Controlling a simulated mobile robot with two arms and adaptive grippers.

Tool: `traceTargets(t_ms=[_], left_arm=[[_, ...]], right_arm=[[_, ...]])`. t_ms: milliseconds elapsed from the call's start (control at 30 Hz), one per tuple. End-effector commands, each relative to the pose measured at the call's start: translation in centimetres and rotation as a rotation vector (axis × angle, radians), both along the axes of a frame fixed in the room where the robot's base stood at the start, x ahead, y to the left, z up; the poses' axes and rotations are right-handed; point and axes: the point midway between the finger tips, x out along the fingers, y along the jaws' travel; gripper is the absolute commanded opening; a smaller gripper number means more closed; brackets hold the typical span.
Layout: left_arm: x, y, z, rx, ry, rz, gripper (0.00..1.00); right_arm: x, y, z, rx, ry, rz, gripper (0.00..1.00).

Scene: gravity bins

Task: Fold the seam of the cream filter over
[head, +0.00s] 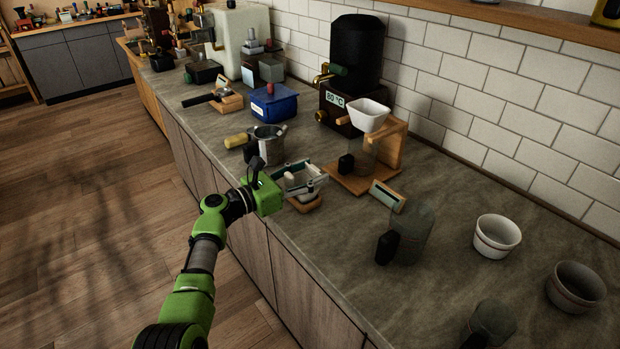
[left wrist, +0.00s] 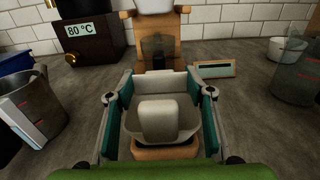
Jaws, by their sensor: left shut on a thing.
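The cream filter (left wrist: 160,120) shows in the left wrist view as a pale, wide-rimmed piece with a raised rounded block in its middle. It sits over a small wooden base (left wrist: 165,152). My left gripper (left wrist: 160,103) is shut on the filter, with one teal-lined finger along each side. In the head view my left gripper (head: 302,178) is over the wooden base (head: 305,204) near the counter's front edge, and its fingers partly hide the filter. I cannot make out the seam clearly. My right gripper is not in view.
A wooden stand (head: 391,150) with a white dripper (head: 368,115) is behind, beside the 80 °C boiler (head: 340,108). A metal pitcher (head: 269,143) and blue bin (head: 274,103) stand left. A glass jug (head: 414,225) and cups (head: 496,237) stand right, with bare counter between.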

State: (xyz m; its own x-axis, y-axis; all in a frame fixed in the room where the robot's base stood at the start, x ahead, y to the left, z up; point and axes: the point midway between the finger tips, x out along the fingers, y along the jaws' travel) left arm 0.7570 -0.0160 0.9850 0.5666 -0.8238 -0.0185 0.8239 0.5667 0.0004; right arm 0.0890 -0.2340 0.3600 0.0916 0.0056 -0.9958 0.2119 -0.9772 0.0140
Motion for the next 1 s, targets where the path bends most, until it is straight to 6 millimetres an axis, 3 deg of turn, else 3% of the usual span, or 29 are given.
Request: traceTargets(t_ms=[200, 233, 300, 733, 1000], left_arm=[[0.0, 0.1, -0.1, 0.002, 0.002, 0.001, 0.27], [0.0, 0.1, -0.1, 0.002, 0.002, 0.001, 0.56], [0.0, 0.1, -0.1, 0.002, 0.002, 0.001, 0.67], [-0.3, 0.5, -0.1, 0.002, 0.002, 0.002, 0.67], [-2.6, 4.0, -0.1, 0.004, 0.001, 0.003, 0.67]], right_arm=[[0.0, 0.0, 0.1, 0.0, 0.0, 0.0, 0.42], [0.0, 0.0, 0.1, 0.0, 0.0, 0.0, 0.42], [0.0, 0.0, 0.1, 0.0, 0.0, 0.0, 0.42], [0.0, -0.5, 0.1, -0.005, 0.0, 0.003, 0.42], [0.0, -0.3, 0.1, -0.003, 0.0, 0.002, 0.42]])
